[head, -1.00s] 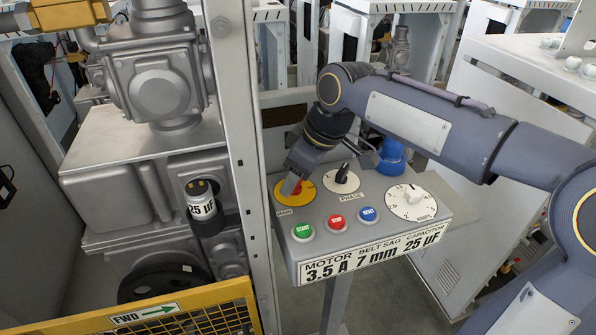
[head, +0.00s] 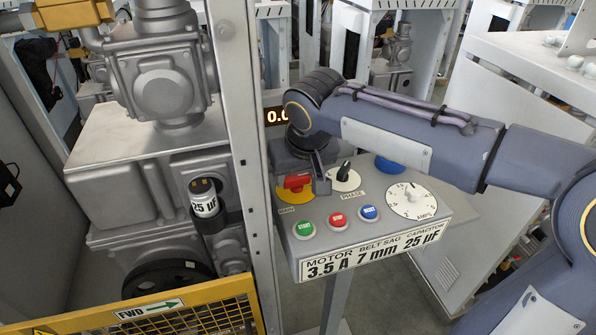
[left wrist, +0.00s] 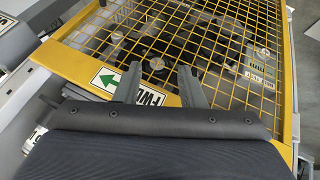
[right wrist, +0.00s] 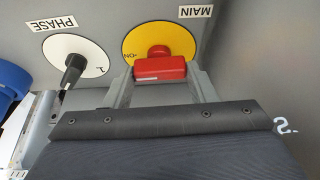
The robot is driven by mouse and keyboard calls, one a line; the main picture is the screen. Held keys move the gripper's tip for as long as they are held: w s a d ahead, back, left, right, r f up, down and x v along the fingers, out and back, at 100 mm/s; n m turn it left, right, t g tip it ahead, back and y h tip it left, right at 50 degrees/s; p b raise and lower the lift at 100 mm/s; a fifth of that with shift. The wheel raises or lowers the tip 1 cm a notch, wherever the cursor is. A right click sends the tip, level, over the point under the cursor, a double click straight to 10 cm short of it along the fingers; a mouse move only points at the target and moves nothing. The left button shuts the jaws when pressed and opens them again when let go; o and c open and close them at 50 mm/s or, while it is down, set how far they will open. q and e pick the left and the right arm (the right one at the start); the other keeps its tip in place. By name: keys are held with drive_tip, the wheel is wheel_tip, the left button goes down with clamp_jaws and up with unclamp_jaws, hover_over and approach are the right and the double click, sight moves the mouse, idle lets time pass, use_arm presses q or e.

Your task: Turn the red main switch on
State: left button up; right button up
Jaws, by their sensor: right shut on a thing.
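My right gripper (right wrist: 162,82) is shut on the handle, a finger at each end. In the head view the right gripper (head: 306,182) comes down on the switch, partly hidden by its own arm. My left gripper (left wrist: 160,80) is open and empty above a yellow mesh guard.
The black PHASE knob (head: 345,170) is close beside my right gripper. Green (head: 305,229), red (head: 337,220) and blue (head: 369,213) buttons and the AMPS dial (head: 410,200) share the panel. A grey post (head: 245,150) stands left of it.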

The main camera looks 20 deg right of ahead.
drive_tip(key=shift+m, duration=0.3)
drive_tip(key=o, duration=1)
drive_tip(key=v, duration=0.7)
drive_tip(key=shift+s+a+r+p, duration=0.1)
drive_tip(key=shift+s+r+p, duration=0.05)
drive_tip(key=shift+r+p, duration=0.25)
